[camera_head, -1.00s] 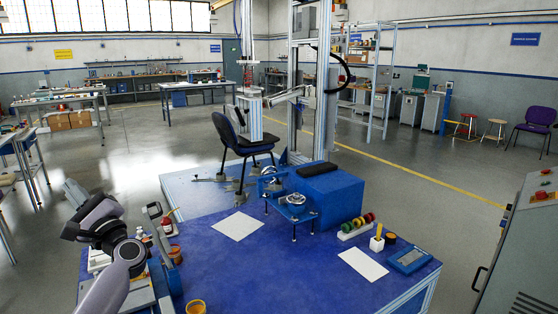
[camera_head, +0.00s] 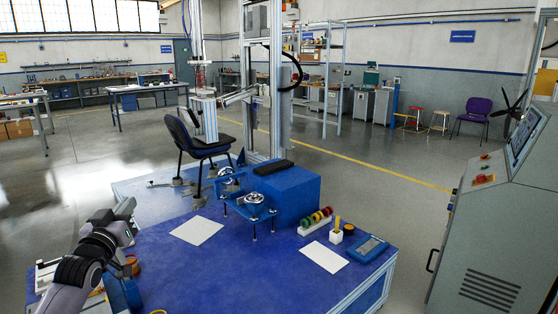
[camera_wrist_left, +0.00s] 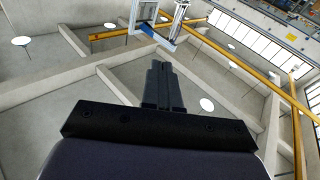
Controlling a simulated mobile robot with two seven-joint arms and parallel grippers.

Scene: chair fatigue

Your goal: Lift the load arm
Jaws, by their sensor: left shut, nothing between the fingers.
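A dark blue chair (camera_head: 196,140) stands on the test platform behind the blue table. A tall pale metal frame (camera_head: 276,95) rises behind it. A light grey arm (camera_head: 238,96) reaches left from this frame toward a pale block (camera_head: 207,118) over the chair seat. I cannot tell whether the block touches the seat. My left gripper (camera_head: 126,206) is at the lower left, apart from the chair and frame. In the left wrist view its dark fingers (camera_wrist_left: 160,82) are together and empty, with ceiling beams beyond. My right gripper is not in view.
The blue table (camera_head: 240,262) holds a blue box (camera_head: 288,195), a clamp fixture (camera_head: 254,202), white sheets, coloured rolls (camera_head: 316,217) and a blue handheld device (camera_head: 367,246). A grey control cabinet (camera_head: 490,235) stands close on the right. Floor between them is clear.

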